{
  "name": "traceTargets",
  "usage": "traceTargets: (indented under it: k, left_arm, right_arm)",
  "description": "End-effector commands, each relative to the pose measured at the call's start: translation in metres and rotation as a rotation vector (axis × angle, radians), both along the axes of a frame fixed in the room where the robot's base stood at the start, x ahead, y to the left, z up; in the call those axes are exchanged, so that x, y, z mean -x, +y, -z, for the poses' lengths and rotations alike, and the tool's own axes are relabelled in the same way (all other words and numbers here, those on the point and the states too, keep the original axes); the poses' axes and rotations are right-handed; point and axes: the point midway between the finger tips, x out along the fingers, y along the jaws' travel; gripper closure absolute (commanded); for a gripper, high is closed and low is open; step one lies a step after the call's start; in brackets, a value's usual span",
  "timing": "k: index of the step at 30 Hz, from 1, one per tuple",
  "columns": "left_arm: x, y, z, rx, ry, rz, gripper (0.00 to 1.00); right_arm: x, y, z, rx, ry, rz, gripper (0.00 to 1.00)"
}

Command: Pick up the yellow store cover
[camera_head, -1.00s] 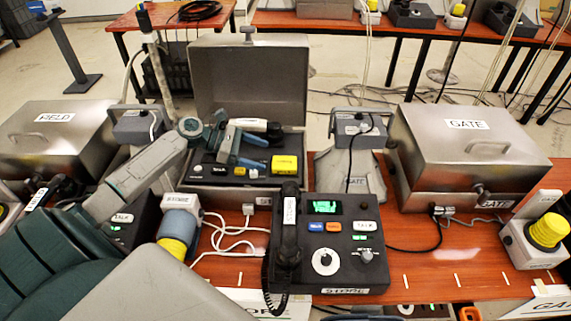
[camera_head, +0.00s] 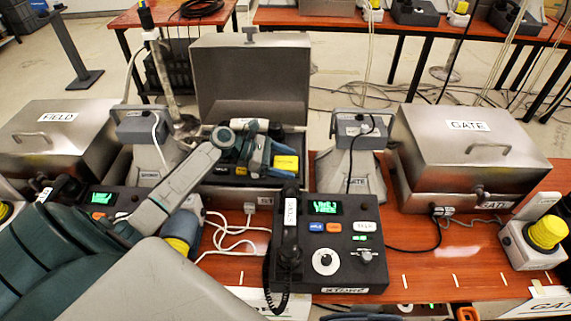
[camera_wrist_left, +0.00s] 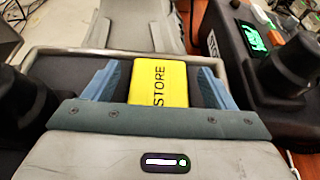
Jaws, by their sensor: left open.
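The yellow store cover (camera_head: 286,162) sits on the dark panel inside the open metal box in the head view. In the left wrist view the yellow cover (camera_wrist_left: 158,82), marked STORE, lies between the two blue fingers. My left gripper (camera_head: 262,158) is over the panel, just left of the cover in the head view. Its fingers (camera_wrist_left: 158,80) are open, one on each side of the cover with gaps showing. Whether they are lowered around it or still above it I cannot tell. My right gripper is not in view.
The open box's raised lid (camera_head: 250,80) stands behind my gripper. The store phone (camera_head: 342,240) with its handset (camera_head: 290,235) is in front. The closed GATE box (camera_head: 475,150) is right, the FIELD box (camera_head: 55,140) left. White cables (camera_head: 232,238) lie on the table.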

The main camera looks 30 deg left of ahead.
Motion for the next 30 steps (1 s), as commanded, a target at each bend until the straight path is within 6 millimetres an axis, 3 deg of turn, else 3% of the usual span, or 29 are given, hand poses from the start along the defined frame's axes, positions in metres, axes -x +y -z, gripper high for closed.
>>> traceTargets:
  k: [1,9,19,30]
  left_arm:
    - [0.000,0.000,0.000,0.000,0.000,0.000,0.22]
    - [0.000,0.000,0.000,0.000,0.000,0.000,0.71]
    - [0.000,0.000,-0.009,-0.002,-0.003,0.002,0.71]
    - [0.000,0.001,-0.078,-0.003,-0.004,0.001,0.71]
  right_arm:
    - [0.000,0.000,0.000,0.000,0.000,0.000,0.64]
    - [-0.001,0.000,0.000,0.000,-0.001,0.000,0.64]
    - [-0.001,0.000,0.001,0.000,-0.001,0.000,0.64]
    - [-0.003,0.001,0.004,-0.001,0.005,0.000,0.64]
